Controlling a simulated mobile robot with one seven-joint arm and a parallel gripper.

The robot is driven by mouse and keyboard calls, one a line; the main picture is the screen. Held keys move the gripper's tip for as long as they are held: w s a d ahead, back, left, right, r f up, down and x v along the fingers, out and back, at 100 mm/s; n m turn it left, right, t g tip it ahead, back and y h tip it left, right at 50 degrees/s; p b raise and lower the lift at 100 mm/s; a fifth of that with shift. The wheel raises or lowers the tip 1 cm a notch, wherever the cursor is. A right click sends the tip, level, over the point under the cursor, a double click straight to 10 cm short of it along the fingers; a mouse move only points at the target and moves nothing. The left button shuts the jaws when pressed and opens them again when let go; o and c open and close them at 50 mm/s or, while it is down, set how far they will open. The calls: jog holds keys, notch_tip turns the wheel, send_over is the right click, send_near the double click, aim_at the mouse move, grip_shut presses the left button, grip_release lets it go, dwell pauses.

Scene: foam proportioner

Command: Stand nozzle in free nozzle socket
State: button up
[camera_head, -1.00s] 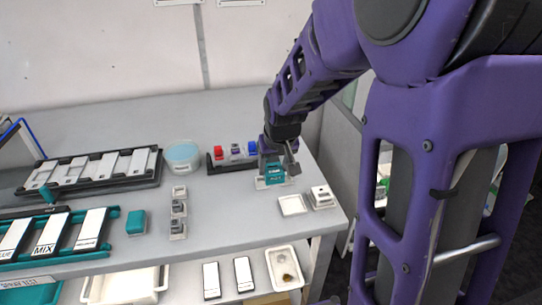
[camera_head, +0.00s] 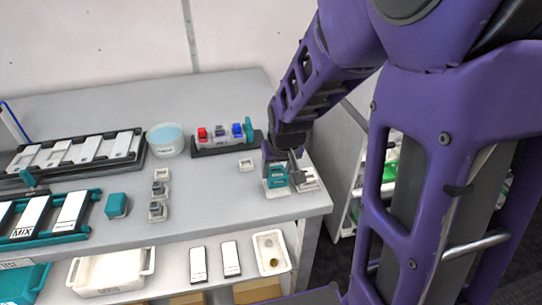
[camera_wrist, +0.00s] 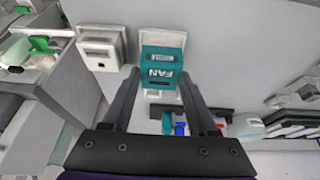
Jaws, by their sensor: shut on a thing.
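The teal nozzle marked FAN (camera_wrist: 164,70) is between the two fingers of my gripper (camera_wrist: 163,98) in the wrist view. In the head view my gripper (camera_head: 278,168) points down and is shut on the teal nozzle (camera_head: 277,178). The nozzle is upright over a white square pad (camera_head: 276,194) near the table's right end. I cannot tell whether it touches the pad. A small white socket (camera_head: 246,165) stands empty to the left of and behind my gripper. Another empty white socket (camera_head: 162,174) heads a row with two grey nozzles (camera_head: 157,199).
A white block on a pad (camera_head: 308,182) stands close to the right of my gripper. Behind is a dark rack (camera_head: 226,146) with red, grey, blue and teal pieces, beside a round tub (camera_head: 166,140). A teal block (camera_head: 117,206) stands left. The table middle is clear.

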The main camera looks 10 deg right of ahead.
jog(key=shift+f, duration=0.4)
dwell(0.5)
jog(key=shift+f+b, duration=0.75)
jog(key=shift+b, duration=0.1)
jog(key=shift+r, duration=0.1)
jog(key=o, duration=1.5)
jog(key=shift+r+p, duration=2.7)
jog(key=shift+r, duration=1.3)
